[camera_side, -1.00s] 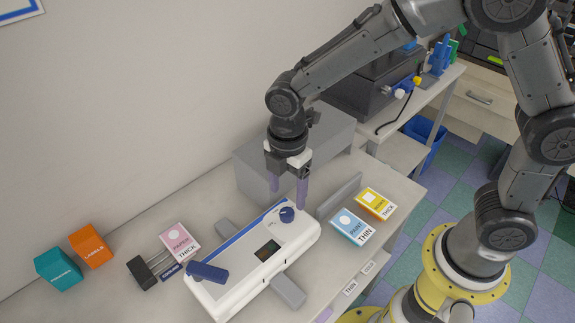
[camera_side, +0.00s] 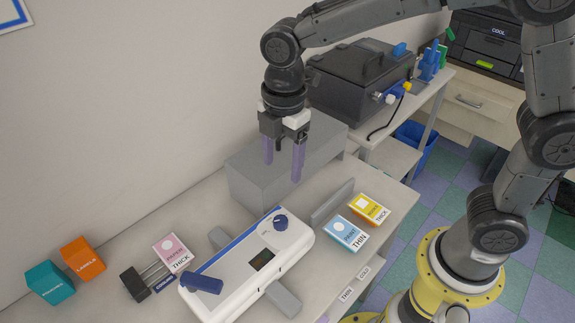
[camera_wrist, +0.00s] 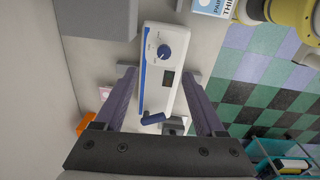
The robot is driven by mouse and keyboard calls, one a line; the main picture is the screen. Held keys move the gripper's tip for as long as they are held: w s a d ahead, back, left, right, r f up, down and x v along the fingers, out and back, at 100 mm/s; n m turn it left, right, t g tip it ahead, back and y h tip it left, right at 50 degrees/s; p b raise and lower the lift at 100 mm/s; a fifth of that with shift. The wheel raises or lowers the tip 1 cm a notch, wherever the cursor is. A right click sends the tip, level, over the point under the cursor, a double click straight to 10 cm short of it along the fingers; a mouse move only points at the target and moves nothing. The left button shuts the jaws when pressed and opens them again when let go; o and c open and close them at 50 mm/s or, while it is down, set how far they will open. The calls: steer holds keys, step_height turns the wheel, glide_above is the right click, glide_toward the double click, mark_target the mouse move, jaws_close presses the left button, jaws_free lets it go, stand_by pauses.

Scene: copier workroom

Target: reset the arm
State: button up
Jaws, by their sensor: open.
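My gripper (camera_side: 283,160) is open and empty, with its two purple fingers apart, raised above the back of the white laminator-like machine (camera_side: 243,284). In the wrist view my gripper (camera_wrist: 160,102) points down, with the machine (camera_wrist: 154,92) between and beyond its fingers. The machine has a blue dial (camera_side: 280,222), a small dark display (camera_side: 262,260) and a blue lever (camera_side: 202,284). The fingers touch nothing that I can see.
A grey box (camera_side: 240,180) stands behind the machine, close to my gripper. Paint (camera_side: 346,232) and yellow (camera_side: 369,208) packs lie right. A pink pack (camera_side: 172,250), a small rack (camera_side: 136,284), an orange box (camera_side: 82,258) and a teal box (camera_side: 49,283) stand left.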

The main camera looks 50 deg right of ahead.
steer(key=s+d+r+m+t, duration=0.3)
steer(key=s+d+r+m, duration=0.3)
steer(key=d+r, duration=0.4)
steer(key=s+d+f+m+t, duration=0.1)
steer(key=s+d+f+m, duration=0.1)
steer(key=s+m, duration=0.4)
steer(key=s+d+f+m+t, duration=0.1)
steer(key=s+d+f+m, duration=0.1)
steer(key=s+m, duration=0.4)
steer(key=shift+d+m, duration=0.3)
steer(key=shift+d, duration=0.25)
